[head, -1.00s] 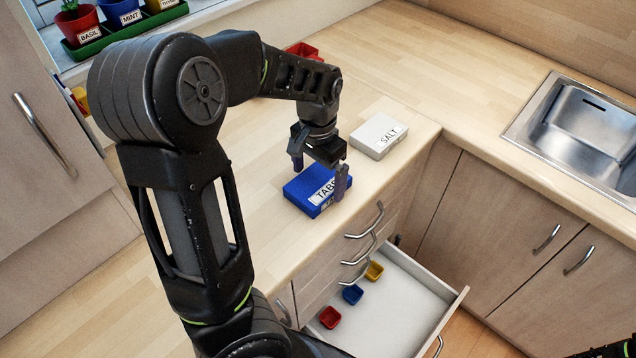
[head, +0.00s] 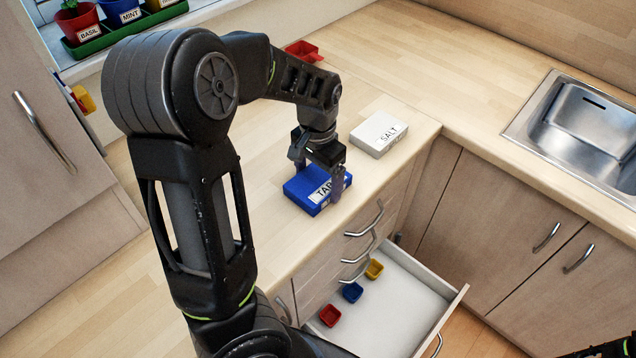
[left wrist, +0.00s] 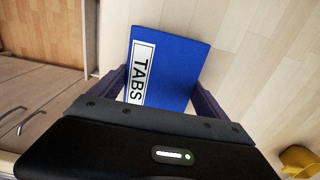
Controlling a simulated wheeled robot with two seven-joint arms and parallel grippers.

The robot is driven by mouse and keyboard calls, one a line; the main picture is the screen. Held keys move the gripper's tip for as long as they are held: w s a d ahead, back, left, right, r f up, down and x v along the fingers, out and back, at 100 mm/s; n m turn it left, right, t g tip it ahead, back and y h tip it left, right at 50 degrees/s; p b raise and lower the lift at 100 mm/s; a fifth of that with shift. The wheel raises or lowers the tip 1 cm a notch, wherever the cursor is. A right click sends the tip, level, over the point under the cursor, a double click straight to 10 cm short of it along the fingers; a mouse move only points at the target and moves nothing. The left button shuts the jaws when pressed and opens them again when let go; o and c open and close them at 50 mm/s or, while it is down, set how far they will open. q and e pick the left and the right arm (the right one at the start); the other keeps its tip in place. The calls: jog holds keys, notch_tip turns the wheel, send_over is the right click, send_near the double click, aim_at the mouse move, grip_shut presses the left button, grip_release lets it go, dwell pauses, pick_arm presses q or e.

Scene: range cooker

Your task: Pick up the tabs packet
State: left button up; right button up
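The blue tabs packet (head: 306,188) lies flat on the wooden worktop near its front edge, its white TABS label partly hidden by a finger. It also shows in the left wrist view (left wrist: 180,70). My left gripper (head: 318,178) is low over the packet, pointing down. Its fingers stand apart on either side of the packet, close to its side edges; I cannot tell if they touch it. The wrist view shows the left gripper (left wrist: 162,88) with the packet between its fingers. My right gripper is not clearly seen; only a dark piece shows at the bottom right corner.
A white SALT packet (head: 379,134) lies just right of the gripper. A red container (head: 303,52) is behind the arm. Below, an open drawer (head: 405,300) holds small red, blue and yellow boxes. A sink (head: 585,130) is at the right. The worktop between is clear.

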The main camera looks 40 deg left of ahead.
aim_at(318, 180)
pick_arm(q)
jog(key=c, duration=1.1)
notch_tip(318, 180, up, 10)
jog(key=shift+b, duration=0.35)
dwell(0.4)
